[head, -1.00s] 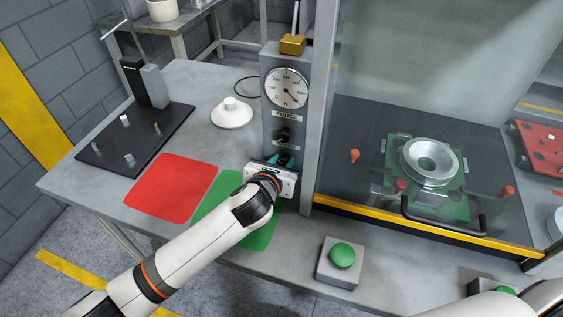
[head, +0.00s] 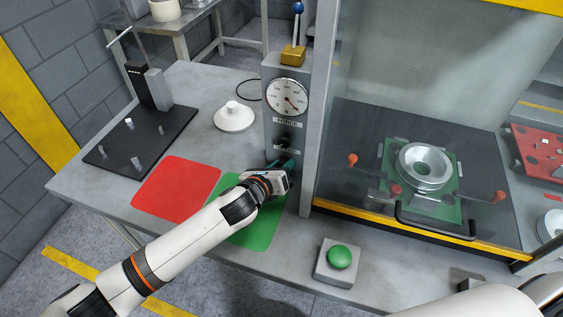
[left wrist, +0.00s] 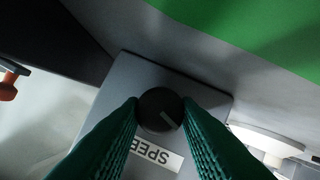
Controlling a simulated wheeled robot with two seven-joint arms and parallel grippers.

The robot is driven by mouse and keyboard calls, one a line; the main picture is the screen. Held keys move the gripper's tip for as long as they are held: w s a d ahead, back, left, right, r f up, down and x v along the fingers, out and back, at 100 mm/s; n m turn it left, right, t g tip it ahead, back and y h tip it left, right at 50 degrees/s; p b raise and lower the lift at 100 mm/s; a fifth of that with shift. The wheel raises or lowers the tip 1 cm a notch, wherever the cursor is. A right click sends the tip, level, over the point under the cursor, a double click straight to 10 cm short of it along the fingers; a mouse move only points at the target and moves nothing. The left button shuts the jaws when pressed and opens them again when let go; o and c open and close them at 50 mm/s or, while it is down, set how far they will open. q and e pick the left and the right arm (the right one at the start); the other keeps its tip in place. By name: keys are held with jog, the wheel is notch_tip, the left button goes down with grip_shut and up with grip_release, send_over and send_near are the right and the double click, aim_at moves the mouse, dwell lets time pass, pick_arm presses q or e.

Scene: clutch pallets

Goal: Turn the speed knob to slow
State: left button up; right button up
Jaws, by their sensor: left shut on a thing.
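The speed knob (left wrist: 157,112) is a round black knob with a pale pointer line, on a grey panel (left wrist: 128,78). In the left wrist view, which shows the panel upside down, the line slants to the lower right, toward the partly covered SPEED label (left wrist: 155,152). My left gripper (left wrist: 160,112) is shut on the knob, one green finger at each side. In the head view the left gripper (head: 281,164) is at the lower part of the grey column (head: 272,120) and hides the speed knob. My right gripper is out of view.
Above the SPEED label are another black knob (head: 284,141), a FORCE label (head: 287,122) and a round dial (head: 287,97). A glass-fronted enclosure (head: 452,232) stands close on the right. A green button box (head: 338,262) is at the front; red (head: 178,187) and green (head: 258,228) mats lie left.

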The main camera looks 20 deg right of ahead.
pick_arm(q)
jog(key=shift+n+h, duration=0.3)
jog(key=shift+n, duration=0.4)
jog(key=o, duration=0.9)
jog(key=shift+o, duration=0.2)
jog(key=shift+a, duration=0.1)
jog(key=v, duration=1.1)
jog(key=shift+w+a, duration=0.1)
jog(key=shift+w, duration=0.05)
jog(key=shift+s+a+r, duration=0.15)
jog(key=shift+s+a, duration=0.15)
jog(key=shift+a, duration=0.05)
